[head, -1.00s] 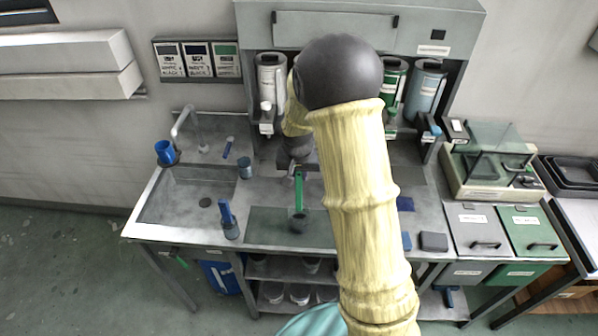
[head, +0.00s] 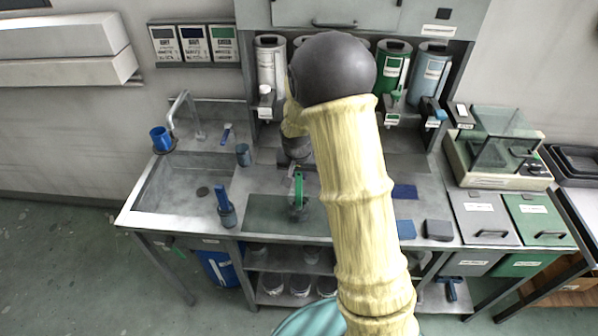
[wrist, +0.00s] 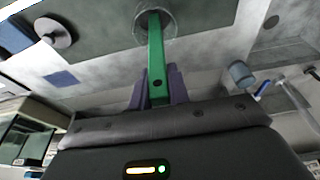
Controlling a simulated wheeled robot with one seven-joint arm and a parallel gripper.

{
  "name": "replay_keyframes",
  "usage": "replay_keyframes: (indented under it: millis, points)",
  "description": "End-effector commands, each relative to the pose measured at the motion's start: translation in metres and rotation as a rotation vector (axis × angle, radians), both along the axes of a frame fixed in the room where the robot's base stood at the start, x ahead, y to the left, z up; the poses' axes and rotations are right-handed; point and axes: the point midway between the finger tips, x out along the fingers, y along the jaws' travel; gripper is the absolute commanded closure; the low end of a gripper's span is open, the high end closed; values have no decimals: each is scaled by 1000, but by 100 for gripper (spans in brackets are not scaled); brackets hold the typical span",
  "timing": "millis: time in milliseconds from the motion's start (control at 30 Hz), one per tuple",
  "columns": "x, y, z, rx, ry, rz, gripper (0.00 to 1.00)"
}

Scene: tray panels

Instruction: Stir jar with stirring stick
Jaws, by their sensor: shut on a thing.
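The green stirring stick (head: 298,188) is in my gripper (wrist: 157,88), which is shut on its handle end. In the wrist view the stick (wrist: 156,55) runs away from between the two purple-grey fingers. Its far end reaches into the mouth of a round clear jar (wrist: 170,37). In the head view the jar (head: 297,214) stands on the dark green mat (head: 262,212), below the gripper. The stick's tip and the jar's contents cannot be made out. My arm hides the bench to the right of the jar.
A grey jar (head: 228,217) with a blue-handled tool stands left of the mat, beside the sink (head: 160,200). A grey-blue cup (head: 243,155) stands behind it. Dispensers (head: 427,75) line the back. A dark block (head: 438,231) lies at the right front.

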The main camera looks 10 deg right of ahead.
Motion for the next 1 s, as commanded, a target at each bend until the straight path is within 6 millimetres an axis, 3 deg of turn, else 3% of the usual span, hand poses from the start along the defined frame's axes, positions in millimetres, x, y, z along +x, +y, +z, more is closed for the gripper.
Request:
replay_keyframes:
  millis: [400,1000]
  points:
    - [0,0,-25,0,0,0,100]
    - [3,-1,-25,0,1,-1,100]
